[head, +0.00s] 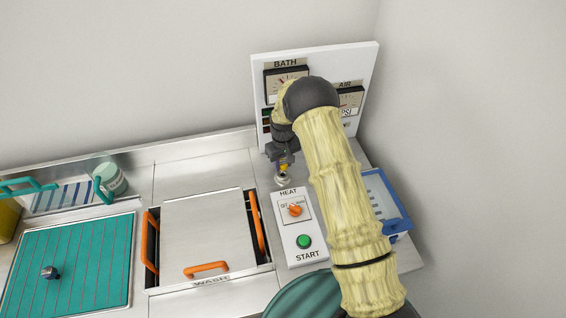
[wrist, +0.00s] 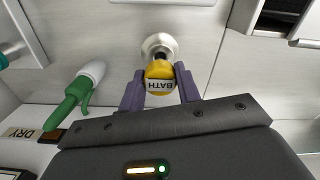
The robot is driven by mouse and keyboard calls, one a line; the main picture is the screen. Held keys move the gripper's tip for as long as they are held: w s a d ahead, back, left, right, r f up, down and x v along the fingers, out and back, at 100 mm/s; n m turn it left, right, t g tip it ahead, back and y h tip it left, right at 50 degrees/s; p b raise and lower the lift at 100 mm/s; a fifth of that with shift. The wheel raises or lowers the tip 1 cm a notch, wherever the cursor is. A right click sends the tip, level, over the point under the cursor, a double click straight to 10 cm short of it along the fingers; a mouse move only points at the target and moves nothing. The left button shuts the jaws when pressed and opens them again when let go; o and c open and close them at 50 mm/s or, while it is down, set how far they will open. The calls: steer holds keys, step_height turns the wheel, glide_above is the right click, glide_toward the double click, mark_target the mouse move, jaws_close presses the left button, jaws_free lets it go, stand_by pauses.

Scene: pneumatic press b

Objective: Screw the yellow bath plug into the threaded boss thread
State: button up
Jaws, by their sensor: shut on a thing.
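The yellow bath plug (wrist: 159,70) is between the purple fingers of my gripper (wrist: 160,88), which is shut on it. Its white face with the word BATH points toward the wrist camera. The round metal threaded boss (wrist: 159,44) shows just beyond the plug in the wrist view. The plug overlaps the boss's edge there; I cannot tell whether their threads touch. In the head view my gripper (head: 283,163) points down with the plug (head: 284,168) at its tip, directly above the boss (head: 281,180) on the metal deck.
A HEAT control box (head: 299,235) with an orange knob and green START button stands in front of the boss. The lidded wash tank (head: 205,230) with orange handles is at left. The gauge panel (head: 364,58) rises behind. A green and white bottle (wrist: 80,90) shows in the wrist view.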

steer(key=shift+w, duration=0.1)
steer(key=shift+a, duration=0.15)
steer(key=shift+s, duration=0.3)
steer(key=shift+w, duration=0.15)
steer(key=shift+f, duration=0.15)
steer(key=shift+f, duration=0.1)
steer(key=shift+f+b, duration=0.25)
steer(key=shift+b, duration=0.15)
steer(key=shift+f+b, duration=0.35)
steer(key=shift+f, duration=0.15)
